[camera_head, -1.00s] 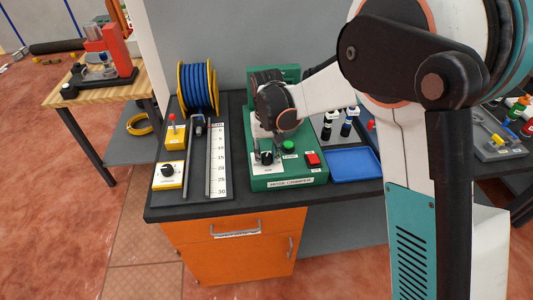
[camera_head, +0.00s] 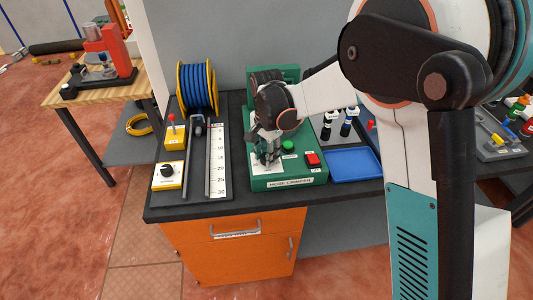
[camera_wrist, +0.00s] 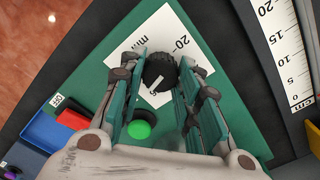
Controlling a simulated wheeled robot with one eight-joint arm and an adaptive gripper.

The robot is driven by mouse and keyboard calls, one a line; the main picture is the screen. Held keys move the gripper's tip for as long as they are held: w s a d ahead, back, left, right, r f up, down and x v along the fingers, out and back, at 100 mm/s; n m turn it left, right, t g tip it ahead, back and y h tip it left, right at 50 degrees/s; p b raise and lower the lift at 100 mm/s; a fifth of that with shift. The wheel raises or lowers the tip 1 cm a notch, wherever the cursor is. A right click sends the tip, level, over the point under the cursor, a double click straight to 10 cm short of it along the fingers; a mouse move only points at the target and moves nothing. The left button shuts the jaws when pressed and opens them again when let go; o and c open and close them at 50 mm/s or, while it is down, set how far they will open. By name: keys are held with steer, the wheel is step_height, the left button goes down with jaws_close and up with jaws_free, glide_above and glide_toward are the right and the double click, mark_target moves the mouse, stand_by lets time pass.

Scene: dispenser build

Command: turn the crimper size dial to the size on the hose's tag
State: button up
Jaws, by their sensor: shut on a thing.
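The green hose crimper (camera_head: 290,182) stands on the dark bench. Its black size dial (camera_wrist: 160,72) has a white pointer line and sits on a white scale plate (camera_wrist: 150,38). The plate shows "20" and "mm"; other marks are partly covered. My gripper (camera_wrist: 162,80) points down at the dial with a finger on each side, shut on it. In the head view, my gripper (camera_head: 267,155) hides most of the dial. A blue hose (camera_head: 197,88) is wound on a yellow reel behind left. I cannot make out a readable hose tag.
A green button (camera_head: 288,146) and a red switch (camera_head: 311,159) sit close right of the dial. A blue tray (camera_head: 354,164) lies right of the crimper. A ruler (camera_head: 217,160) and yellow control boxes (camera_head: 168,175) stand to the left.

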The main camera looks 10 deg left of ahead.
steer(key=shift+m, duration=2.3)
steer(key=o, duration=1.1)
steer(key=shift+c, duration=0.2)
step_height(320, 180, up, 12)
steer(key=shift+d, duration=0.1)
